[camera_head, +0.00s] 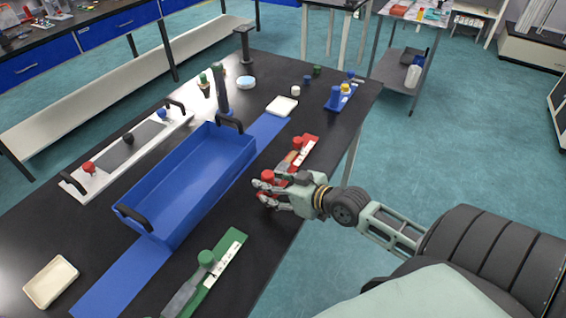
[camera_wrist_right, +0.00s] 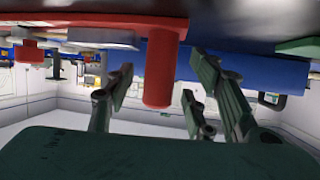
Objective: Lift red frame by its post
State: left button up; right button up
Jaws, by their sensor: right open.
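The red frame (camera_head: 305,152) lies on the black table, right of the blue bin. It has a white strip along it and a red knob at its far end. A red post (camera_head: 267,175) stands at its near end, by my right gripper (camera_head: 272,191). The right wrist view appears upside down, so the red post (camera_wrist_right: 160,72) hangs from the red frame (camera_wrist_right: 110,20). In that view my right gripper (camera_wrist_right: 165,95) is open, with the post showing between its spread fingers. I cannot tell whether any finger touches it. My left gripper is not in view.
The blue bin (camera_head: 190,185) with black handles stands left of the gripper. A green frame (camera_head: 215,275) lies nearer me. A blue piece (camera_head: 340,98) and a white dish (camera_head: 282,106) are farther back. The table's right edge runs close under my right arm.

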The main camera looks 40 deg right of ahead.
jog(key=shift+x, duration=1.1)
jog(key=shift+c, duration=0.3)
jog(key=c, duration=0.3)
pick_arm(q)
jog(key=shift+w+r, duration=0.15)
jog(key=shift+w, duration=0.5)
pick_arm(e)
jog(key=shift+r, duration=0.1)
grip_shut()
